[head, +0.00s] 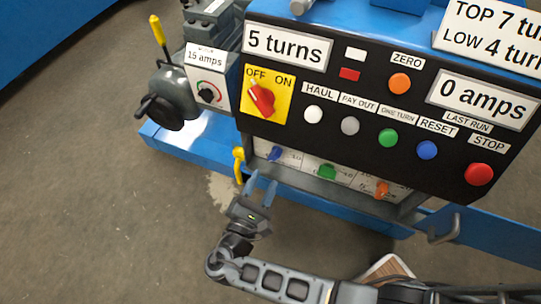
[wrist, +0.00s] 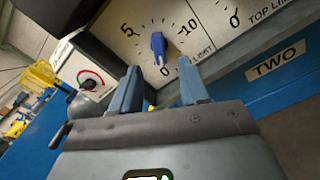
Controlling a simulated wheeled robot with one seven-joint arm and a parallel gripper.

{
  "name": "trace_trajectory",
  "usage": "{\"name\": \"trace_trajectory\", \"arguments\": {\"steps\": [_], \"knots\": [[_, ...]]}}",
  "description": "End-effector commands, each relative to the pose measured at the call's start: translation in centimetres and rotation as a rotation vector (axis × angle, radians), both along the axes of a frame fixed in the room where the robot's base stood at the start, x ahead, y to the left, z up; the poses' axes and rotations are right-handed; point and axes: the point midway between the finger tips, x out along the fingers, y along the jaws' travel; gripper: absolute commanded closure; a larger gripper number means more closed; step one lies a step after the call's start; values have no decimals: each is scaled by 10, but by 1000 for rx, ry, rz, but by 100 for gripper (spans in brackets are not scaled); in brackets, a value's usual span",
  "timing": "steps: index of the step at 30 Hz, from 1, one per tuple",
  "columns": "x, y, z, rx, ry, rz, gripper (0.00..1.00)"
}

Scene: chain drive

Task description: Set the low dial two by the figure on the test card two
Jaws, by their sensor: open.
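The test card (head: 495,35) at the upper right of the head view reads TOP 7 and LOW 4 turns; its right side is cut off. A dial with a blue knob (wrist: 158,47) is ahead in the wrist view, with figures 0, 5 and 10 around it. Its label shows only LIMIT, the rest hidden. The knob's pale mark seems to point down toward 0. The blue knob (head: 274,153) also shows at the panel's lower left in the head view. My gripper (head: 262,182) is open and empty, its fingers below and either side of the knob, apparently not touching.
A green knob (head: 328,171) and an orange knob (head: 381,188) sit right of the blue one. A TWO plate (wrist: 275,64) is on the blue frame. Above are the red switch (head: 262,97) and several buttons. A yellow hook-like part (head: 239,165) stands close left of my gripper.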

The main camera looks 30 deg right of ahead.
Motion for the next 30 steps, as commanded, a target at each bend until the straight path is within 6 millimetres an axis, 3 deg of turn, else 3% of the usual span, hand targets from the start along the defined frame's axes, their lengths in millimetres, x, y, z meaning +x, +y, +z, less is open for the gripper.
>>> {"name": "trace_trajectory", "arguments": {"steps": [5, 16, 29, 30], "knots": [[9, -11, 1, -8, -2, -4, 55], [40, -54, 1, -6, -2, -5, 55], [46, -62, 1, -6, -2, -2, 55], [46, -62, 1, -6, -2, -2, 59]]}}
